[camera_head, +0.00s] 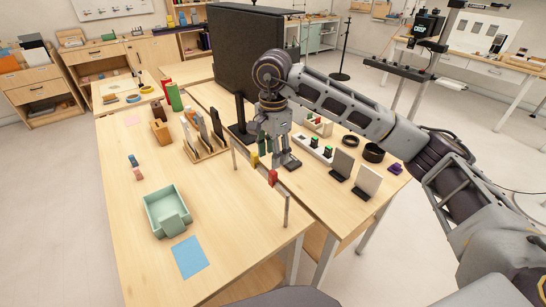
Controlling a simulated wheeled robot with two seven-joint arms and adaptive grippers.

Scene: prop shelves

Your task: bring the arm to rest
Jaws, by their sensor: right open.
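My right arm (350,108) comes in from the right and reaches over the wooden tables. Its gripper (276,152) hangs downward above the seam between the two tables, open, with nothing seen between its fingers. It is near a yellow piece (254,160) and a red piece (272,177) at the table's edge; I cannot tell whether it touches anything there. My left arm and gripper do not show.
The left table (150,240) bears a mint tray (167,211), a blue sheet (190,257) and a rack of upright panels (204,140). The right table holds a power strip (313,147), black rings (373,152) and two tilted panels (367,182). A large dark screen (235,50) stands behind.

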